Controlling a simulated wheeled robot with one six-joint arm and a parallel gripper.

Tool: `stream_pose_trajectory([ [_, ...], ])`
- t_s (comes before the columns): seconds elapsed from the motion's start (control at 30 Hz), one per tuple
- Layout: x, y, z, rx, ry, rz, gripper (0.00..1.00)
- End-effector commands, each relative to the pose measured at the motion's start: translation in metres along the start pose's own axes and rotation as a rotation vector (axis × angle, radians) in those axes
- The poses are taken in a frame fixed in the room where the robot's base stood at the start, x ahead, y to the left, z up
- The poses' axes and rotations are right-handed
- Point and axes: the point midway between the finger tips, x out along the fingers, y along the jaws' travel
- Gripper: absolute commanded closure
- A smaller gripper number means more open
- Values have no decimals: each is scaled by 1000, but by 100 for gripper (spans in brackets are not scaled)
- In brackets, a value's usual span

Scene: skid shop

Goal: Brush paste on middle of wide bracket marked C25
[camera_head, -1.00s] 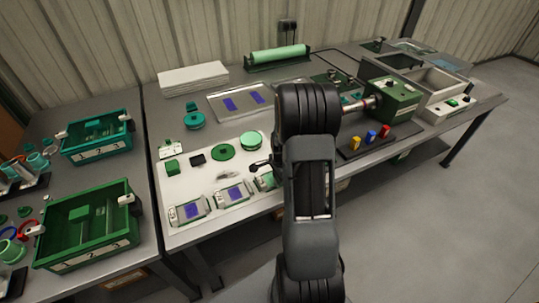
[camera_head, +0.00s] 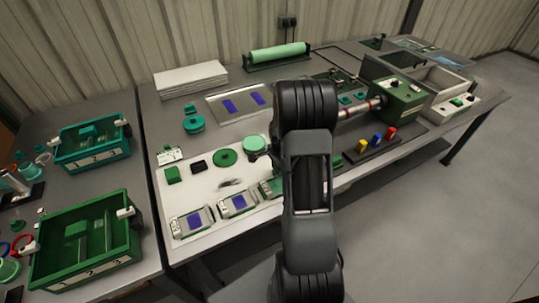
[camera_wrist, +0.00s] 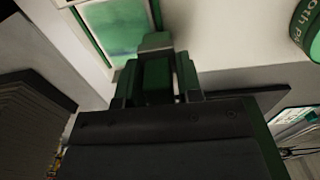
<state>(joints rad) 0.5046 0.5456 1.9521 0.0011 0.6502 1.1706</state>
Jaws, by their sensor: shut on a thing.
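In the wrist view my gripper (camera_wrist: 157,80) is shut on a dark green block-like thing with a pale grey-green end (camera_wrist: 154,41), perhaps a brush. It lies by the lower edge of a framed plate with a pale green face (camera_wrist: 122,28); I cannot tell whether they touch. In the head view my arm hides the gripper. Bracket-like plates with blue patches stand along the table's front: one at left (camera_head: 180,226), one beside it (camera_head: 225,208), and a third (camera_head: 266,188) partly behind my arm. No C25 mark is readable.
A green tin (camera_wrist: 309,35) with partly visible lettering is at the wrist view's upper right. Green discs (camera_head: 227,158) lie behind the plates. Two green crates (camera_head: 62,282) (camera_head: 60,163) stand left. A dark block with coloured pegs (camera_head: 405,142) is right of my arm.

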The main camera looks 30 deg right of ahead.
Motion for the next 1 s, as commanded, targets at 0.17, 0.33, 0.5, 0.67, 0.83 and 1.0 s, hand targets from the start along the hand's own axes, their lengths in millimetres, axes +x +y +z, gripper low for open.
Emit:
stream_pose_trajectory([
  [0.17, -27, -1, 0, 0, 2, -6, 89],
  [0.33, -43, -1, 1, -2, 3, -6, 89],
  [0.5, -58, -2, 2, -6, 3, -6, 89],
  [0.67, -70, -2, 3, -7, 3, -6, 89],
  [0.83, -71, -2, 3, -7, 2, -5, 89],
  [1.0, -71, -2, 3, -7, 2, -5, 89],
])
